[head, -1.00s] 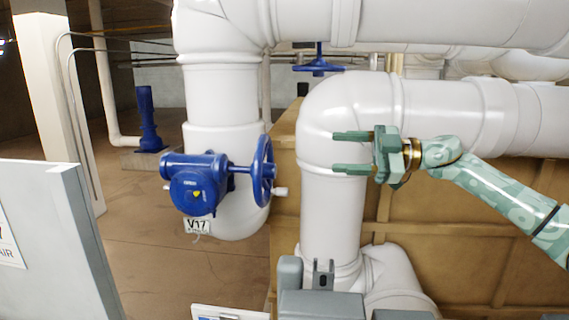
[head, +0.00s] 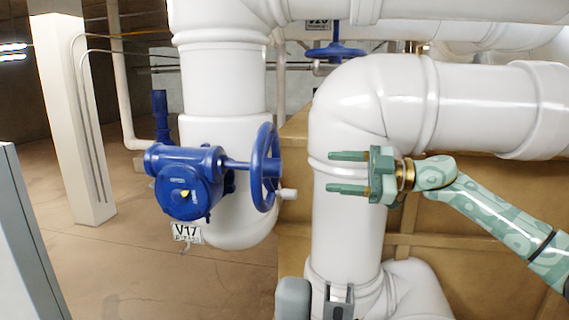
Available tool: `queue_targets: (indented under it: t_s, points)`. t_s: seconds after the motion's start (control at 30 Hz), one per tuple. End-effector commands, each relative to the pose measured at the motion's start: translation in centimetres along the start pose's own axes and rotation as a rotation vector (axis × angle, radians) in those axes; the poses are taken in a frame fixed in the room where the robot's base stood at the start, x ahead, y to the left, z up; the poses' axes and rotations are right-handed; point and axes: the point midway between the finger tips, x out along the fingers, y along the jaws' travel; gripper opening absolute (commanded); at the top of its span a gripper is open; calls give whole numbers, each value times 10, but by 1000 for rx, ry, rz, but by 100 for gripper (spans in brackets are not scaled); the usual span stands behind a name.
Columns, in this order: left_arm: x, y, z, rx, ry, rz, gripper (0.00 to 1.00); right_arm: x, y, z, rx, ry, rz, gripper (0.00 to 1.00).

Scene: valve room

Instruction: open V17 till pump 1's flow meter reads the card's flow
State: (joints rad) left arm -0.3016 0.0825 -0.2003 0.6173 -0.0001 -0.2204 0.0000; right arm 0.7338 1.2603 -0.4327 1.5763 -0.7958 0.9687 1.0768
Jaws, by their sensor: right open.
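The V17 valve (head: 185,182) is a blue gearbox on a thick white vertical pipe, left of centre. Its blue handwheel (head: 265,168) stands upright on the right end of a short shaft, seen nearly edge-on, with a white knob (head: 289,194) at its right. A tag (head: 187,233) reading V17 hangs under the gearbox. My right gripper (head: 330,172) is green, open and empty, with its fingers pointing left. In the picture it lies right of the handwheel, apart from it, in front of a white pipe. The left gripper, the flow meter and the card are not in view.
A white elbow pipe (head: 345,115) stands behind my right gripper, before a tan box-like structure (head: 450,225). Another blue handwheel (head: 335,52) sits higher at the back. A grey panel (head: 25,245) edges the left. Open brown floor (head: 115,260) lies left of the valve.

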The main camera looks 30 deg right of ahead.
Motion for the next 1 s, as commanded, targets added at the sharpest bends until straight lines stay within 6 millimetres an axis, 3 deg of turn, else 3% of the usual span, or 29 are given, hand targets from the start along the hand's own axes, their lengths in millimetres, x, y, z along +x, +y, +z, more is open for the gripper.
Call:
queue_targets:
  t_s: [0.03,0.2,0.43,0.6,0.9,1.0]
  points:
    - [-11,-1,-2,0,2,0,0,14,3,-7,-2,9,-2,59]
    - [-27,-2,-5,-1,4,-1,0,59,3,-6,-1,7,-1,59]
    - [-40,-1,-9,-2,9,0,0,102,2,-4,0,3,0,59]
    - [-43,0,-10,-3,11,1,0,117,0,-2,-1,1,-1,59]
    - [-42,0,-10,-2,10,1,0,119,0,-1,-1,0,0,59]
    - [-42,0,-10,-2,10,1,0,119,0,-1,-1,0,0,31]
